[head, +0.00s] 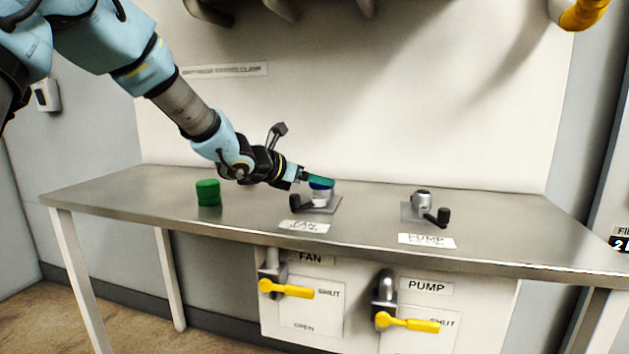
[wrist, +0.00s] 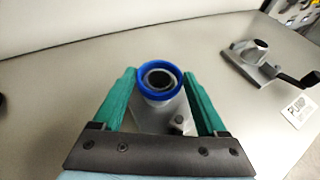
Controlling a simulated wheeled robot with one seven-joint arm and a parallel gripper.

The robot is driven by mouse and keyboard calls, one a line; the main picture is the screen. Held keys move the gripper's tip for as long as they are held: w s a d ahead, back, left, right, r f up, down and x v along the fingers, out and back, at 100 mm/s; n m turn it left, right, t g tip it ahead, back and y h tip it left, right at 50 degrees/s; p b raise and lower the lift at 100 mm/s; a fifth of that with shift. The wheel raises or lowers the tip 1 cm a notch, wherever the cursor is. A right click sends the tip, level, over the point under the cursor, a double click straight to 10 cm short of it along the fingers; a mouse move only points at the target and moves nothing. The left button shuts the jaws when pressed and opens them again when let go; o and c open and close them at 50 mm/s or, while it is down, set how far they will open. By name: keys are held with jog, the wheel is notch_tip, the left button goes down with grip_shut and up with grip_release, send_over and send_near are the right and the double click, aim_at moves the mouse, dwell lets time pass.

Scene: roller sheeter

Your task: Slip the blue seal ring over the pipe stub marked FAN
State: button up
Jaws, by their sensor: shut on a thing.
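The blue seal ring (head: 321,186) is between the green fingertips of my gripper (head: 316,180), which is shut on it. In the wrist view the blue ring (wrist: 158,95) lies level between both fingers (wrist: 158,78), and the round mouth of the FAN pipe stub (wrist: 159,78) shows inside it. In the head view the ring is at the top of the grey FAN stub (head: 320,198), on its square plate. I cannot tell whether it is around the stub's rim or just above it. The FAN label (head: 304,226) lies in front.
The PUMP stub (head: 422,199) with a black-knobbed lever stands to the right, its label (head: 427,240) in front. A green cylinder (head: 208,192) stands to the left. A black-knobbed lever (head: 296,201) is beside the FAN stub. Yellow valve handles (head: 288,289) are below the table.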

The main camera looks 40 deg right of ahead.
jog(key=shift+f, duration=0.2)
jog(key=o, duration=1.2)
jog(key=shift+o, duration=0.2)
jog(key=v, duration=1.1)
jog(key=shift+b, duration=0.4)
jog(key=shift+w, duration=0.1)
